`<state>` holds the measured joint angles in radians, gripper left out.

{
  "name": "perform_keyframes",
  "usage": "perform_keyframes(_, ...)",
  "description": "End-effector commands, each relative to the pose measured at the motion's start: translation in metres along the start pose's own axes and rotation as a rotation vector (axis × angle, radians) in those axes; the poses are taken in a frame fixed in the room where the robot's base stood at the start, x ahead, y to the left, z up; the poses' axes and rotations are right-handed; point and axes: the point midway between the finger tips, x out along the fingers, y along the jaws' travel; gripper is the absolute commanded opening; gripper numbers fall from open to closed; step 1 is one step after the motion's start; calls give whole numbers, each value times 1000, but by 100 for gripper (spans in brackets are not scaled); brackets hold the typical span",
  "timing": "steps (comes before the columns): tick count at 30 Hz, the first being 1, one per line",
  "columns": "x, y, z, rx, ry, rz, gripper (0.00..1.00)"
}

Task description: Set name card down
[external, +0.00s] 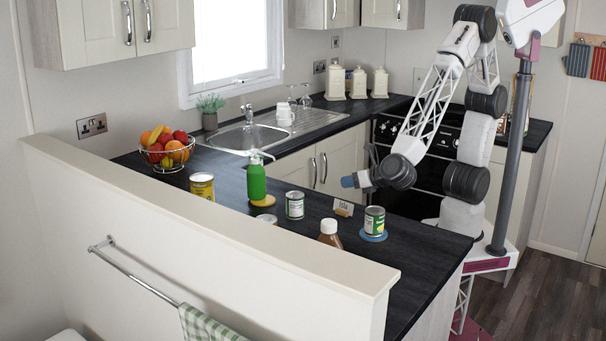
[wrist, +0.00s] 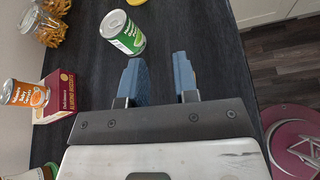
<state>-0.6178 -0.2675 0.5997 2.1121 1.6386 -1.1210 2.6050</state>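The name card (external: 343,207), a small white card reading "Isla" on a light wooden base, stands upright on the dark counter. It is beside a green-labelled can (external: 374,222) that sits on a blue coaster. My gripper (external: 350,181) is above and behind the card, clear of it. In the wrist view my gripper's two blue fingers (wrist: 159,62) are spread apart with only dark countertop showing between them. I cannot make out the card in the wrist view.
Another can (external: 295,205), a green soap bottle (external: 256,180) and a brown bottle with a white cap (external: 330,233) stand nearby. The wrist view shows a green-labelled can (wrist: 122,32), an orange-labelled can (wrist: 24,93) and a red box (wrist: 62,92). The counter edge lies right of the fingers.

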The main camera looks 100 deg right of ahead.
Motion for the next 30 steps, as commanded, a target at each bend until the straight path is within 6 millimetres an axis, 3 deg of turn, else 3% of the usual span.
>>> perform_keyframes(8, 1, 1, 3, -23, 6, 17, 28)
perform_keyframes(14, 6, 10, 20, -162, 37, 119, 28)
perform_keyframes(23, 6, 23, 64, -655, 41, 445, 28)
perform_keyframes(30, -10, 12, 92, -1152, -57, 713, 28)
